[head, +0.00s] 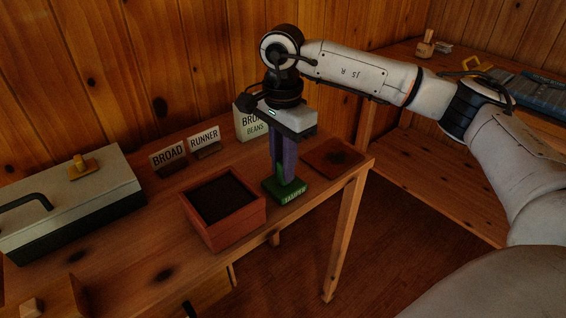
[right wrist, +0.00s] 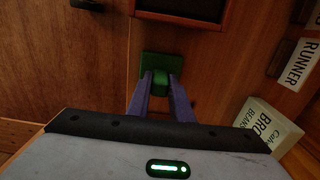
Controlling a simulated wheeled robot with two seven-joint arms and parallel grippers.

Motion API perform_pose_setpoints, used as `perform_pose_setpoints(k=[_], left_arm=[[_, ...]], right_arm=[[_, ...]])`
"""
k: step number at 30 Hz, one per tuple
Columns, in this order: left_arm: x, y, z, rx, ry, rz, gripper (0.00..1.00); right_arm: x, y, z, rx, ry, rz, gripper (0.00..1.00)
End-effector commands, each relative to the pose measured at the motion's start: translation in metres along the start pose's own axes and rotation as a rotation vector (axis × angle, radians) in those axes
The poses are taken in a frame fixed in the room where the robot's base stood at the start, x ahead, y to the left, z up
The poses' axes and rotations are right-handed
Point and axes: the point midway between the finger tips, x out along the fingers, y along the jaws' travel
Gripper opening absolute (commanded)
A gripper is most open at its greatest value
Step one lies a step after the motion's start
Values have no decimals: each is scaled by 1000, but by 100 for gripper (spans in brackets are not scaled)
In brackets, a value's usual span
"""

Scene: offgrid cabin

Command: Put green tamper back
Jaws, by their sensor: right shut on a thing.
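I cannot tell whether the base touches the table. A reddish-brown box of dark soil (head: 224,230) is just left of the tamper. A flat brown square with a dark middle (head: 322,151) lies to its right. My left gripper is out of view.
A grey toolbox (head: 105,180) fills the left. A second bench (head: 425,160) stands right, across a floor gap.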

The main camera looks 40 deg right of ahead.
Motion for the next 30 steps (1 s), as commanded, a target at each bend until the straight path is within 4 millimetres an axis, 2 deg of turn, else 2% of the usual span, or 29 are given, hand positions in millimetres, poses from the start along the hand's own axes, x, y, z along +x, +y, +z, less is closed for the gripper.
perform_pose_setpoints(k=[7, 8, 11, 22, 26, 30], left_arm=[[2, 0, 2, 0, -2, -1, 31], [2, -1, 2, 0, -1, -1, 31], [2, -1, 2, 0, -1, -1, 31], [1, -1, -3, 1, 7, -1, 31], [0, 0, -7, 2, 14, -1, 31], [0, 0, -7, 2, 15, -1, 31]], right_arm=[[3, 0, 0, 0, 0, -1, 0], [3, 0, 0, 0, 0, -1, 25], [3, 0, 0, 0, 0, -1, 41], [-1, 0, 0, 0, 0, -1, 41], [-20, -1, 0, 0, 0, -4, 41], [-49, -1, 0, 0, -1, -5, 41]])
